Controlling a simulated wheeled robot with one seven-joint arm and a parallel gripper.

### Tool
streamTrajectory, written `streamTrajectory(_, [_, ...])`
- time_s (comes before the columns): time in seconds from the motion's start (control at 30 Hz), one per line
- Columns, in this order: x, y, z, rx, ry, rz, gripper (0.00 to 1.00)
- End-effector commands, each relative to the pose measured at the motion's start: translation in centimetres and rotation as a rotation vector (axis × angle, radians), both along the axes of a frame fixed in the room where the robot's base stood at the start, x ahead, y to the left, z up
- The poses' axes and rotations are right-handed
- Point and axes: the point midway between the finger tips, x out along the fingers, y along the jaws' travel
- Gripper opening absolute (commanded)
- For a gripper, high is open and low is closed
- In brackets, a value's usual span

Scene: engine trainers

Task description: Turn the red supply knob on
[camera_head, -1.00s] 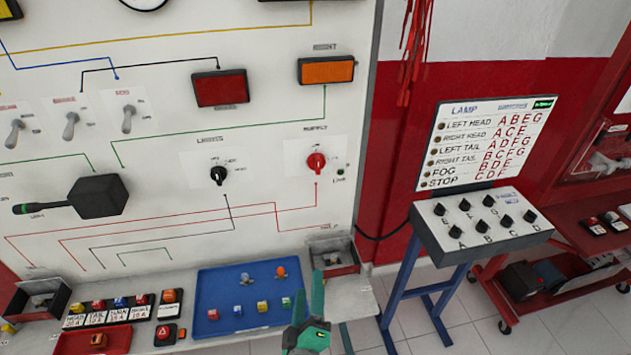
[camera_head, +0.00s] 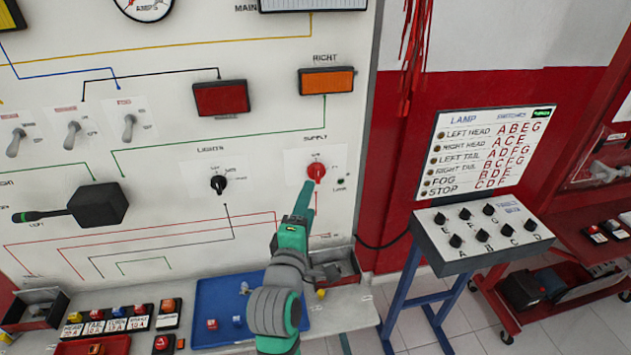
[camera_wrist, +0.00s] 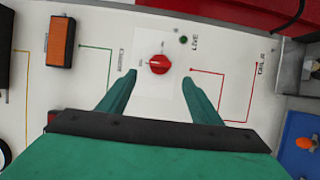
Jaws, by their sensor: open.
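The red supply knob (camera_head: 316,171) sits on the white panel (camera_head: 262,215) under the word SUPPLY. In the wrist view the knob (camera_wrist: 159,64) lies ahead of and between the two green fingers, a little beyond their tips. My gripper (camera_head: 306,192) is just below the knob in the head view and points up at it. In the wrist view my gripper (camera_wrist: 160,76) is open, with nothing between its fingers. A small dark green lamp (camera_wrist: 183,39) marked LIVE is beside the knob.
The black lights knob (camera_head: 218,184) is left of the supply knob. An orange lamp (camera_head: 327,80) is above it. A blue tray (camera_head: 208,300) and an open box (camera_head: 343,266) stand on the bench below. A switch stand (camera_head: 480,235) is to the right.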

Motion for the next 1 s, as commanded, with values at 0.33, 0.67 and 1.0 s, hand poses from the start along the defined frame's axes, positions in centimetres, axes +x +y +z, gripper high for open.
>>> streamTrajectory(0.33, [6.0,-1.2,0.0,0.002,0.0,0.0,0.59])
streamTrajectory(0.67, [9.0,-1.7,0.0,0.002,0.0,0.001,0.59])
streamTrajectory(1.0, [9.2,-1.7,0.0,0.002,0.0,0.001,0.51])
